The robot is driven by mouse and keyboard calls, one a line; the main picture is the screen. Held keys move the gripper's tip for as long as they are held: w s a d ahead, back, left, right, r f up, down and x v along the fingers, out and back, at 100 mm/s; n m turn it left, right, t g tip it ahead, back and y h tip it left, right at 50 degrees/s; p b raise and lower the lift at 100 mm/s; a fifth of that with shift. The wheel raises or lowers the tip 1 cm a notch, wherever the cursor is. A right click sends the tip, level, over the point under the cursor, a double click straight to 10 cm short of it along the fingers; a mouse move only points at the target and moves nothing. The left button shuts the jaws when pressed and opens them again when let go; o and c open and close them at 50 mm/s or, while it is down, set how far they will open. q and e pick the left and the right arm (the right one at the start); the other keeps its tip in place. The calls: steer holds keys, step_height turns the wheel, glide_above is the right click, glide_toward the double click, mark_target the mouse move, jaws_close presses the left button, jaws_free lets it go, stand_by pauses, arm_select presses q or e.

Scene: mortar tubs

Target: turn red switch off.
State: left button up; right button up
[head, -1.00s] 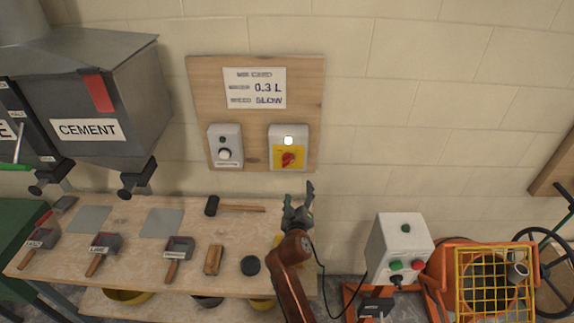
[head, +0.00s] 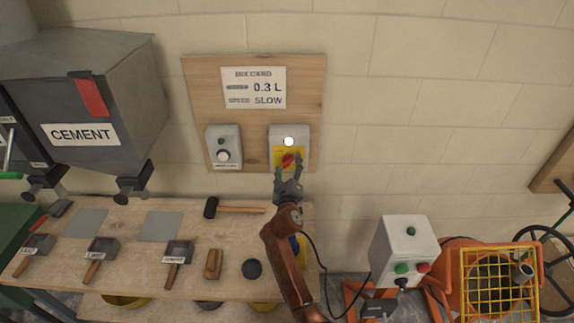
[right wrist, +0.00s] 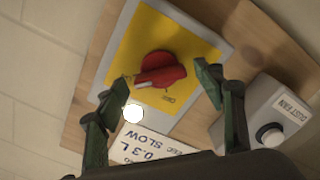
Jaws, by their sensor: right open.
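The red switch (head: 289,160) is a rotary knob on a yellow plate in a grey box (head: 275,136) on the wooden wall board. A white lamp (head: 289,141) above the knob looks lit. In the right wrist view the red knob (right wrist: 160,72) sits ahead of my fingers, with its pale mark toward the left. My right gripper (head: 289,175) is open just below the knob, and its fingers (right wrist: 155,95) stand apart on either side of it, with no contact visible. My left gripper is not in view.
A second grey box (head: 224,147) with a white button, labelled dust fan in the right wrist view (right wrist: 268,115), is beside it. A mix card (head: 254,88) hangs above. The workbench (head: 130,215) below holds a hammer (head: 235,208) and scoops. A control box (head: 405,250) stands right.

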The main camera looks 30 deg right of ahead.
steer(key=shift+a, duration=0.15)
steer(key=shift+c, duration=0.3)
steer(key=c, duration=1.1)
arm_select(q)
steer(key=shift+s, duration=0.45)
